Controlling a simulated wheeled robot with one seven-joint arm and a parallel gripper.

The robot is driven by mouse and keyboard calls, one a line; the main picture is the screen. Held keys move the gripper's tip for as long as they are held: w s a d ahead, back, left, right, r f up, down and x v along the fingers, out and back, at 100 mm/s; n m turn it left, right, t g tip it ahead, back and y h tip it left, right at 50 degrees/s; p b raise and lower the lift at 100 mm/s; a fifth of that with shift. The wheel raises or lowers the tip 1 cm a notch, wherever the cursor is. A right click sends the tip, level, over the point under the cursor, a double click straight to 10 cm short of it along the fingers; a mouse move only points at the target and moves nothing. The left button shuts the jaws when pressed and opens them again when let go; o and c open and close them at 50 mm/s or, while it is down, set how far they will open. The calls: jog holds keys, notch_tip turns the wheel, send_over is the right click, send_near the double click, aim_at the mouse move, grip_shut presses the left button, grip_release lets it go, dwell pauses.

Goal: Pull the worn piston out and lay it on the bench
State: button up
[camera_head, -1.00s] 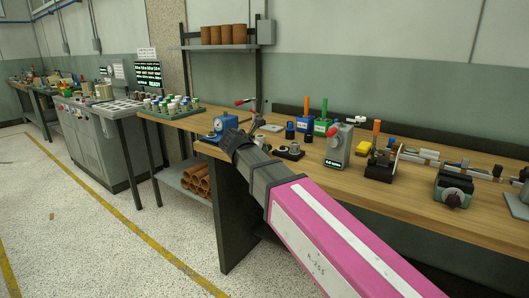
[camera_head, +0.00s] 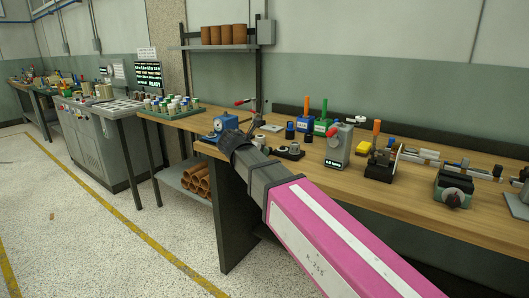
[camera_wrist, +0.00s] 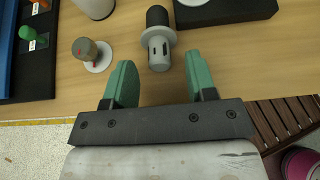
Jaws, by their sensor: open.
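In the wrist view my gripper (camera_wrist: 160,64) is open, with its two green fingers spread apart over the wooden bench (camera_wrist: 222,72). A grey slotted cylinder with a pale collar and black end (camera_wrist: 159,50) shows between and just beyond the fingertips, apart from both. It may be the worn piston, but I cannot tell for sure. Nothing is held. In the head view my pink arm reaches over the bench (camera_head: 331,184), and its dark wrist hides the area around the gripper.
A brown-grey knob on a white disc (camera_wrist: 92,54) stands left of the fingers. A black block (camera_wrist: 228,11) lies at upper right, and a blue tray (camera_wrist: 25,60) at far left. In the head view a grey device with a display (camera_head: 338,147) stands right of the wrist.

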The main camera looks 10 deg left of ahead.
jog(key=v, duration=0.9)
jog(key=shift+s, duration=0.35)
jog(key=shift+a+r, duration=0.1)
jog(key=shift+a, duration=0.05)
